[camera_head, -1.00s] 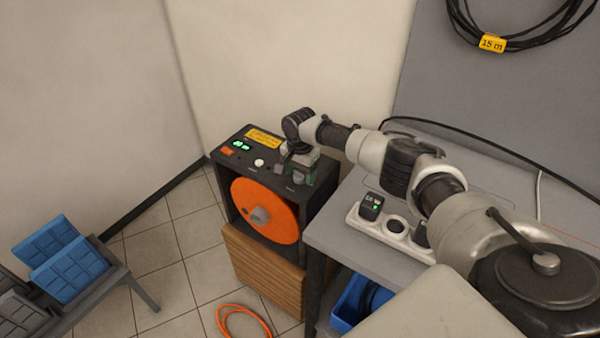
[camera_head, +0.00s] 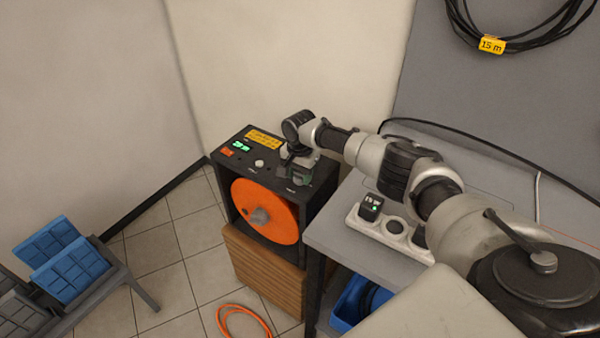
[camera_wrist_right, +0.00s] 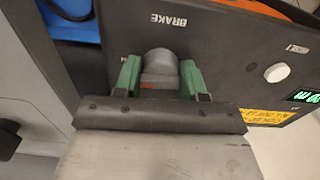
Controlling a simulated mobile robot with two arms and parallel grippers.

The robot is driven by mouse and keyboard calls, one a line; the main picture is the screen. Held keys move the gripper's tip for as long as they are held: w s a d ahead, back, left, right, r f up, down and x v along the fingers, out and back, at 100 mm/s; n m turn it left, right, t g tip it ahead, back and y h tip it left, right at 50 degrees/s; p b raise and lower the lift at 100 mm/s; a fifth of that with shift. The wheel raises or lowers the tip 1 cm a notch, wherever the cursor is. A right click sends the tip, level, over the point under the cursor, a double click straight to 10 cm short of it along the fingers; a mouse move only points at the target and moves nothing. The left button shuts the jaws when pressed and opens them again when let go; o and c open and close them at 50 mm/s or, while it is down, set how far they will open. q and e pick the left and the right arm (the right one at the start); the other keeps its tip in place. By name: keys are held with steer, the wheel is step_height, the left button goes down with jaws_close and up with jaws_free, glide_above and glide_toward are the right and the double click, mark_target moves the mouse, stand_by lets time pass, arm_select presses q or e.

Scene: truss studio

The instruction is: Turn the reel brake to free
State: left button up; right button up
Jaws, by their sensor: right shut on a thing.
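The reel machine is a black box with a dark top panel (camera_head: 236,160) and an orange reel (camera_head: 265,211) in its front. In the right wrist view a grey round brake knob (camera_wrist_right: 160,68) stands on the panel beside the word BRAKE. My right gripper (camera_wrist_right: 160,78) has its green fingers on both sides of the knob, shut on it. In the head view the right gripper (camera_head: 300,176) is over the right part of the panel, and its own wrist hides the knob. The knob's exact setting is hard to tell. My left gripper is not in view.
The panel also holds a white button (camera_head: 259,163), green displays (camera_head: 241,147) and a yellow label (camera_head: 264,137). A grey table (camera_head: 325,235) with a white power strip (camera_head: 378,233) stands close on the right. Blue cases (camera_head: 55,258) sit at the left.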

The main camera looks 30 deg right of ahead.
steer(key=n+p, duration=0.1)
steer(key=n, duration=0.1)
steer(key=shift+n+p, duration=0.35)
steer(key=shift+n, duration=0.05)
steer(key=n, duration=0.3)
steer(key=shift+n, duration=0.3)
steer(key=n, duration=0.5)
steer(key=shift+p, duration=0.4)
steer(key=n, duration=0.5)
steer(key=shift+n, duration=0.4)
steer(key=o, duration=0.9)
step_height(320, 180, up, 11)
steer(key=shift+f, duration=0.1)
